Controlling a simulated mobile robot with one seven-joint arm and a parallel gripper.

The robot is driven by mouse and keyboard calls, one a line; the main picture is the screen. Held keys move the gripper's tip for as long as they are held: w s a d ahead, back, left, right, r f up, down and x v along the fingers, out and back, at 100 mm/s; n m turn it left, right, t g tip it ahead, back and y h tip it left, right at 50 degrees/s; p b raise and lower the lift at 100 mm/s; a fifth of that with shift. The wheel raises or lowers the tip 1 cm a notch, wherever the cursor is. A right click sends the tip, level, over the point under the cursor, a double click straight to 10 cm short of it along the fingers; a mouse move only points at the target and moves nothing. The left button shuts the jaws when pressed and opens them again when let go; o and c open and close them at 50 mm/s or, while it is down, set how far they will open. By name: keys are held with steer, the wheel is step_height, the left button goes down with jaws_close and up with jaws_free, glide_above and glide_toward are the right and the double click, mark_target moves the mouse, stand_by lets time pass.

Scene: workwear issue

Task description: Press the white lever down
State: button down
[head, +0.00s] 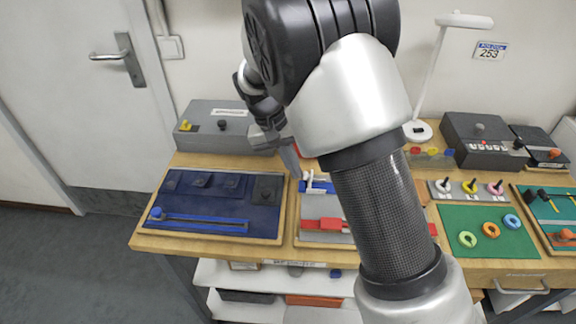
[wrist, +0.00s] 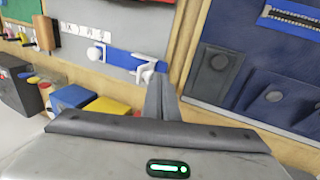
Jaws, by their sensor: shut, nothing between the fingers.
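A white lever (head: 308,181) with a blue base sits at the back left of a grey board, partly hidden by my arm in the head view. In the wrist view its white bracket-like part (wrist: 147,70) and a white round knob (wrist: 95,52) show along a blue strip (wrist: 122,60). My gripper (head: 294,172) is shut and empty, pointing down just left of the white parts. In the wrist view its fingertips (wrist: 161,82) are right beside the white bracket-like part. I cannot tell whether they touch.
A dark blue fabric board (head: 180,205) lies left of the grey board (head: 312,238), which also bears a red part (head: 322,225). A grey box (head: 215,125) stands behind. A green board (head: 487,245) with coloured rings lies at right.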

mark_target(307, 174)
steer(key=shift+d+r+y, duration=0.2)
steer(key=shift+d+y, duration=0.2)
steer(key=shift+y, duration=0.3)
steer(key=shift+d+r+y+b, duration=0.15)
steer(key=shift+d+y+b, duration=0.25)
steer(key=shift+d+y, duration=0.15)
steer(key=d+y+b, duration=0.1)
steer(key=y, duration=0.1)
steer(key=shift+d+y, duration=0.35)
steer(key=shift+d, duration=0.05)
steer(key=d+y+b, duration=0.1)
steer(key=y+b, duration=0.1)
steer(key=shift+d+y+b, duration=0.3)
steer(key=shift+d+b, duration=0.1)
steer(key=d+y+b, duration=0.1)
steer(key=y+b, duration=0.1)
steer(key=d+f+y+b, duration=0.1)
steer(key=shift+d+y+b, duration=0.15)
steer(key=shift+y+b, duration=0.25)
steer(key=shift+r, duration=0.5)
steer(key=shift+r+p, duration=0.6)
steer(key=shift+p, duration=0.05)
